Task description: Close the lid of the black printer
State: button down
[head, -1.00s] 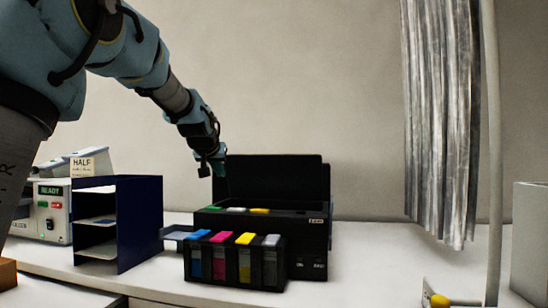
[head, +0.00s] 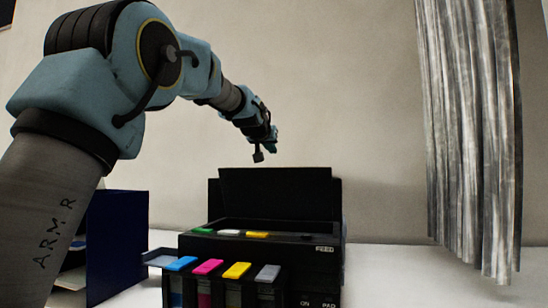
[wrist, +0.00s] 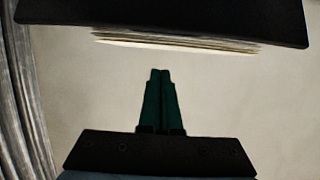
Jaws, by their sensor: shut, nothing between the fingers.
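The black printer (head: 290,240) stands on the table in the head view with its lid (head: 275,195) open and upright at the back. Green, white and yellow pieces show in the printer's open top. My gripper (head: 274,140) is above the lid's top edge in the head view, apart from it as far as I can tell. In the wrist view my gripper (wrist: 160,72) shows two green fingers together, with nothing between them. A dark slab with pale sheet-like layers along its edge crosses the top of the wrist view; I cannot tell what it is.
An ink tank block (head: 222,285) with blue, magenta, yellow and grey caps stands in front of the printer. A dark blue shelf (head: 118,240) is at left. A grey curtain (head: 470,140) hangs at right. The table (head: 395,270) is clear right of the printer.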

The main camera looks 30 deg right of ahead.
aim_at(273, 174)
jog(key=p+x, duration=0.5)
jog(key=x, duration=0.4)
jog(key=shift+s+a+f, duration=1.15)
jog(key=shift+s+f, duration=0.05)
jog(key=shift+a+f+b, duration=0.1)
jog(key=shift+f+b, duration=0.05)
jog(key=shift+b, duration=0.25)
